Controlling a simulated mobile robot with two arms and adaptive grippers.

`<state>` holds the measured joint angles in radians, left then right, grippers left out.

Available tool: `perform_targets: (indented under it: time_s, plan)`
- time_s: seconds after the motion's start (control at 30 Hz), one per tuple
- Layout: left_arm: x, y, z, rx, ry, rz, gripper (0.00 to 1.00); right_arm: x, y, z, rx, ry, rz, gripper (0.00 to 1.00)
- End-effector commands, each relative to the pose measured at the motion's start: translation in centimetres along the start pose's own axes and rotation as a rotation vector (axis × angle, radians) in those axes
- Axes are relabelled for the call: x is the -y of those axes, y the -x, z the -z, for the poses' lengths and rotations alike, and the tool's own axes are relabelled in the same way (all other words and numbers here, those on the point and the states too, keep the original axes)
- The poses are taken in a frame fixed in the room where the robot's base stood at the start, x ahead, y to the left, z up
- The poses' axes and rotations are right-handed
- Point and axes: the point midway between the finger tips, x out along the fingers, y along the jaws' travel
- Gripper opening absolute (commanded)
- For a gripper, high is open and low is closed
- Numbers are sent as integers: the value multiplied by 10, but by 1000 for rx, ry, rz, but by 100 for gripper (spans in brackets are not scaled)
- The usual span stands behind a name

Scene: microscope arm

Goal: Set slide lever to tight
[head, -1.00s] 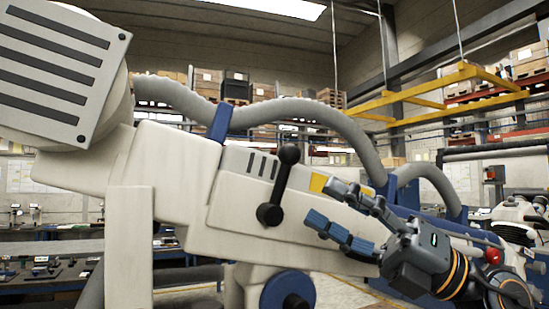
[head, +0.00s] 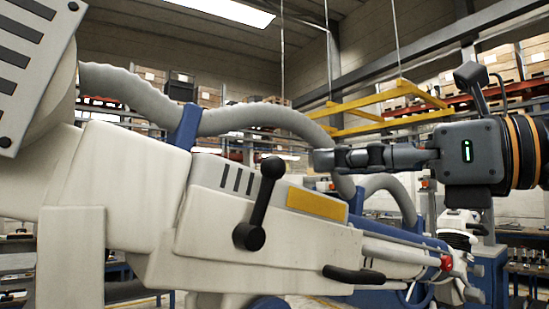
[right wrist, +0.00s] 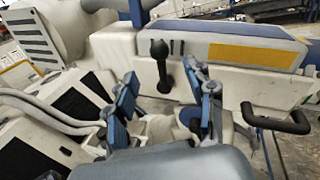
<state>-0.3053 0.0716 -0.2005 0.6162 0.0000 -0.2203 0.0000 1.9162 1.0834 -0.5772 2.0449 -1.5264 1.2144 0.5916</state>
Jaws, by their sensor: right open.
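The slide lever (head: 260,205) is a black bar with a round knob at its top and a round hub at its base. It sits on the side of the white microscope arm (head: 130,190) and leans a little right of upright. In the right wrist view the lever (right wrist: 161,66) shows beyond and between the fingers. My right gripper (head: 322,160) comes in from the right in the head view, pointing left, with its fingertips right of the lever and a little above its knob. It is open and empty in the right wrist view (right wrist: 166,90). My left gripper is out of view.
A black handle (head: 354,275) sticks out below the yellow label (head: 317,204). A red button (head: 447,263) is at the arm's right end. A grey hose (head: 240,120) runs over the top. Open air lies between gripper and lever.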

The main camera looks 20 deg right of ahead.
Motion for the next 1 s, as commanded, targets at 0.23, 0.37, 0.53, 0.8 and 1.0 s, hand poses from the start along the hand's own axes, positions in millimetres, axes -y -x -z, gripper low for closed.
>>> perform_targets:
  time_s: [0.23, 0.37, 0.53, 0.8, 1.0]
  plan:
    - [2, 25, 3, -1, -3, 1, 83, -1, -55, -3, -5, -2, -5, 54]
    - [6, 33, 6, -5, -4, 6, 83, -1, -76, -3, -4, -2, -5, 54]
    - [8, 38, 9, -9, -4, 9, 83, -1, -92, -1, -2, -2, -4, 54]
    - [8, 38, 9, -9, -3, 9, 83, -1, -97, 1, 0, -2, -4, 54]
    - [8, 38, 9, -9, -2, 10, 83, -1, -97, 0, -1, -2, -4, 31]
